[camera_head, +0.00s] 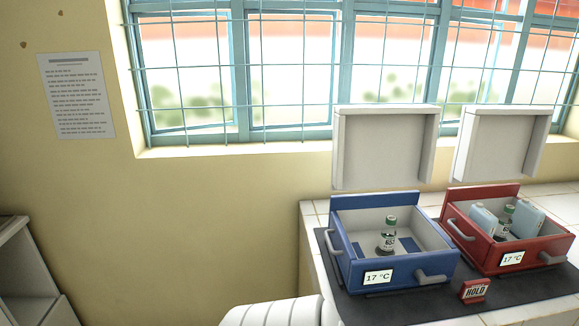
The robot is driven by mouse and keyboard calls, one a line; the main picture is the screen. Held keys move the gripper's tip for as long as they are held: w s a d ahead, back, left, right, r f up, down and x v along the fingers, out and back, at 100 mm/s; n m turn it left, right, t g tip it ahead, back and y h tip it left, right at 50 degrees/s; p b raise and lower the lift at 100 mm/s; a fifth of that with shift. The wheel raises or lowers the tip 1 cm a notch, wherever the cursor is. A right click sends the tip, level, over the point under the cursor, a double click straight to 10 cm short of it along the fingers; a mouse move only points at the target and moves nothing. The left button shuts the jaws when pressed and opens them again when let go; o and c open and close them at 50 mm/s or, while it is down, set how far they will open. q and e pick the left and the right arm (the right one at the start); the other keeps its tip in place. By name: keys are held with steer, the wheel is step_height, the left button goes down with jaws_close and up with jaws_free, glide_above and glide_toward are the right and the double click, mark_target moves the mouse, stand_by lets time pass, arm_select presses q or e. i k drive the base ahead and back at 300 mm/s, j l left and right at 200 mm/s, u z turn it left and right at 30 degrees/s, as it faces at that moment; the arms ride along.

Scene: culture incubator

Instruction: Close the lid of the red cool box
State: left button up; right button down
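The red cool box (484,256) stands on a dark mat at the right, with a "17 °C" label on its front and grey handles. Its white lid (499,143) stands open, upright behind the box. Inside are a small bottle with a dark cap (505,222) and two pale blue packs (528,219). Neither of my grippers shows in the head view.
A blue cool box (350,270) with its white lid (385,147) open stands just left of the red one, holding a similar bottle (388,236). A barred window is behind.

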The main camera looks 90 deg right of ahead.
mark_target(495, 142)
steer(key=z, duration=4.15)
